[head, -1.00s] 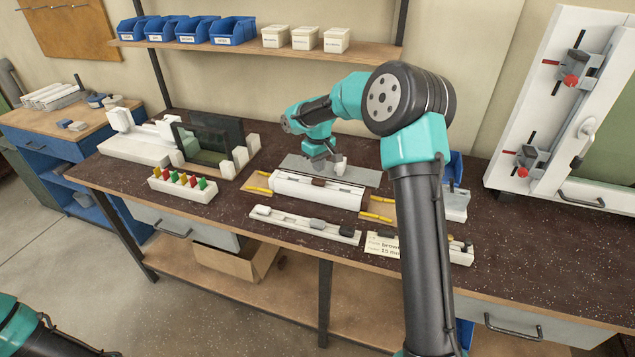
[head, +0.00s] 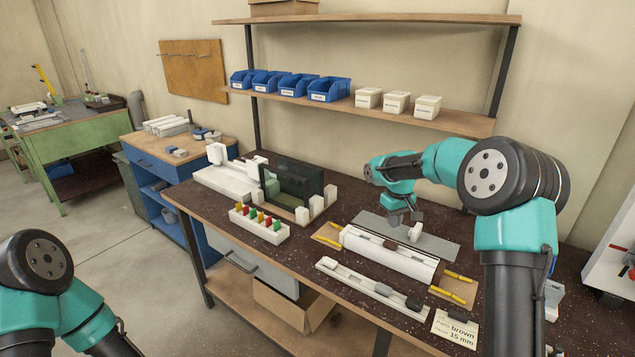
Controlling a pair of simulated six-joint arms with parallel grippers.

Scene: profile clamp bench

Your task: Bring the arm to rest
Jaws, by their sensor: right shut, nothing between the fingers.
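My right arm reaches in from the right over the bench. Its gripper (head: 404,217) points down above the grey plate (head: 440,244), behind the white profile (head: 390,254). The gripper is shut with nothing seen in it. A small white piece (head: 415,231) stands on the plate close beside the fingers; I cannot tell whether they touch it. A brown piece (head: 396,243) sits on top of the white profile. My left arm shows only in part at the lower left, and its gripper is outside the picture.
A white strip with grey blocks (head: 355,283) and a card reading "brown 15 mm" (head: 455,329) lie in front. A rack of coloured pieces (head: 258,226) and a dark upright panel (head: 291,184) stand left. A shelf (head: 450,117) with blue bins (head: 328,90) hangs behind.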

